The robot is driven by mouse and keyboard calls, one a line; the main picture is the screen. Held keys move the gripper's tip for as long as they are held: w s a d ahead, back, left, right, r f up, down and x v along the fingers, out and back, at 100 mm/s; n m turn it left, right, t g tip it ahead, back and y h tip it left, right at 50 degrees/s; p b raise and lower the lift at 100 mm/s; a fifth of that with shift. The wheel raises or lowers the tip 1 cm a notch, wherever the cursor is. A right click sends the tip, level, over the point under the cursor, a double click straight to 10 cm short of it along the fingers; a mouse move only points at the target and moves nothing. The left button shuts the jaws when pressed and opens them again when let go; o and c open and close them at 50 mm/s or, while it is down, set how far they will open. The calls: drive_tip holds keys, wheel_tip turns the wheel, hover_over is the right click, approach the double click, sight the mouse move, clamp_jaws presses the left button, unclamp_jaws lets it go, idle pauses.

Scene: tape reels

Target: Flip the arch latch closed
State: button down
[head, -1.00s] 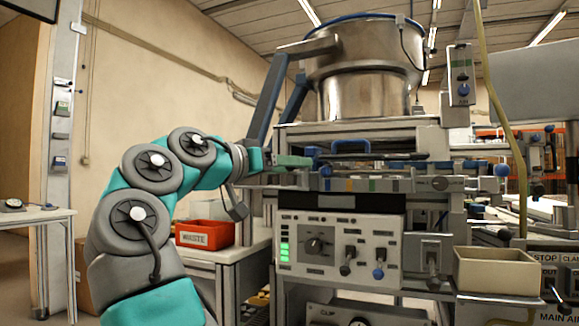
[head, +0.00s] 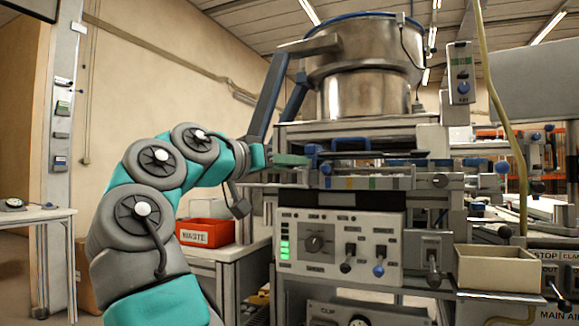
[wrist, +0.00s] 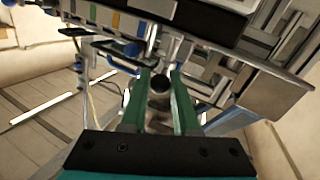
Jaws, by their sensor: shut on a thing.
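My gripper (head: 306,160) reaches in from the left to the front edge of the machine, below the steel bowl. In the wrist view its two green fingers (wrist: 160,88) stand close on either side of a small round dark-ended part (wrist: 160,84), and they are shut on it. I cannot tell for sure whether this part belongs to the arch latch. A blue arch-shaped handle (head: 350,143) shows just right of my fingertips in the head view. The latch itself is not clearly distinguishable among the rails and blocks there.
A control box (head: 340,245) with switches sits below the rail. The steel bowl (head: 362,75) is above. Rails and blocks crowd the fingertips.

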drive_tip(key=shift+s+d+f+n+t+y+b, duration=0.25)
drive_tip(key=shift+d+n+t+y+b, duration=0.2)
drive_tip(key=shift+b, duration=0.7)
drive_tip(key=shift+d+r+n+t+y+b, duration=0.2)
drive_tip(key=shift+n+t+y+b, duration=0.3)
drive_tip(key=shift+y+b, duration=0.4)
drive_tip(key=shift+a, duration=0.1)
drive_tip(key=c, duration=0.7)
unclamp_jaws()
drive_tip(key=shift+o, duration=0.2)
drive_tip(key=v, duration=0.7)
drive_tip(key=shift+s+a, duration=0.25)
drive_tip(key=shift+s, duration=0.1)
drive_tip(key=shift+s, duration=0.1)
